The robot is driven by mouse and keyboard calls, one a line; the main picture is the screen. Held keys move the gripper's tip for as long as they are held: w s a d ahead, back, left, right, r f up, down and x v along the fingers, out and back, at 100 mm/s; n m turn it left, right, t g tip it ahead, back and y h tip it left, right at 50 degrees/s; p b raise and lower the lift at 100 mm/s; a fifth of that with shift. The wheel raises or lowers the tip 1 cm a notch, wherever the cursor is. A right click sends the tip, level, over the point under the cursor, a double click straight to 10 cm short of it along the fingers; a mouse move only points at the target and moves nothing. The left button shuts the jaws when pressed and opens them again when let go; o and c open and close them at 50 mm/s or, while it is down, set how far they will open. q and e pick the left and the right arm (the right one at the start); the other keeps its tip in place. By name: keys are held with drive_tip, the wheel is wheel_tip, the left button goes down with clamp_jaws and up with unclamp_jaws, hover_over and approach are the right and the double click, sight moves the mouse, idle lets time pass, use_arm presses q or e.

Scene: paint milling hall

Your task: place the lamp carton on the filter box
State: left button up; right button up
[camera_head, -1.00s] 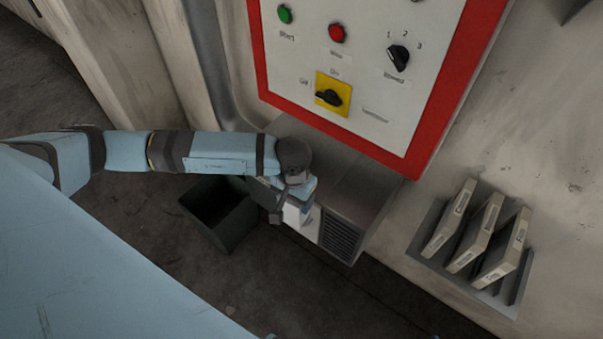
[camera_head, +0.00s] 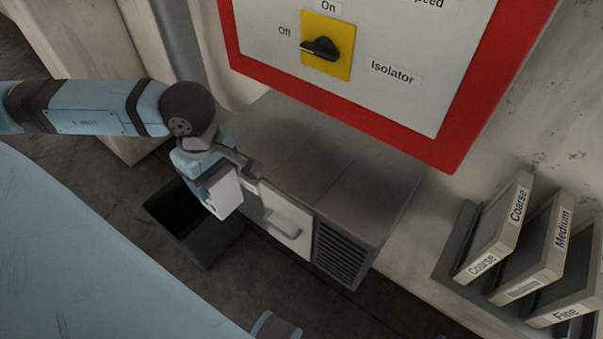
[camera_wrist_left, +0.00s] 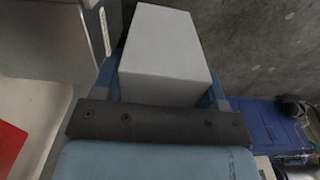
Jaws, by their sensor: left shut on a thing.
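The lamp carton, a plain white block (camera_head: 224,193), is held in my left gripper (camera_head: 215,180). In the left wrist view the carton (camera_wrist_left: 165,55) sits between the fingers, and the jaws are shut on it. The grey metal filter box (camera_head: 330,155) stands under the red-framed panel, with a flat bare top, a pale front door and a louvred grille. The carton is at the box's left front side, not resting on its top. The gap between them is hard to judge. A blue and dark piece at the bottom edge may be my right gripper (camera_head: 275,327); its jaws are hidden.
A dark open bin (camera_head: 205,245) stands on the floor below the carton. The panel with a yellow isolator switch (camera_head: 326,45) overhangs the back of the box top. A wall rack at right holds filters labelled Coarse (camera_head: 497,235), Medium (camera_head: 540,250) and Fine (camera_head: 570,300).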

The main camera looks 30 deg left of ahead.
use_arm(q)
drive_tip(key=shift+f+b, duration=0.25)
drive_tip(key=shift+b, duration=0.05)
drive_tip(key=w+b, duration=0.2)
drive_tip(key=b, duration=0.1)
drive_tip(key=shift+d+f, duration=0.1)
drive_tip(key=shift+f, duration=0.1)
drive_tip(key=w+d+r+p, duration=0.1)
drive_tip(key=w+p, duration=0.1)
drive_tip(key=w, duration=1.4)
drive_tip(key=f, duration=0.3)
drive_tip(key=w+f, duration=0.1)
drive_tip(key=f, duration=0.3)
drive_tip(key=shift+w+d+b, duration=0.2)
drive_tip(key=shift+b, duration=0.15)
drive_tip(key=shift+w, duration=0.1)
drive_tip(key=shift+f, duration=0.2)
drive_tip(key=o, duration=0.9)
drive_tip(key=shift+o, duration=0.2)
use_arm(e)
drive_tip(key=shift+w+a+f, duration=0.1)
drive_tip(key=shift+a+f, duration=0.05)
drive_tip(key=shift+f, duration=0.5)
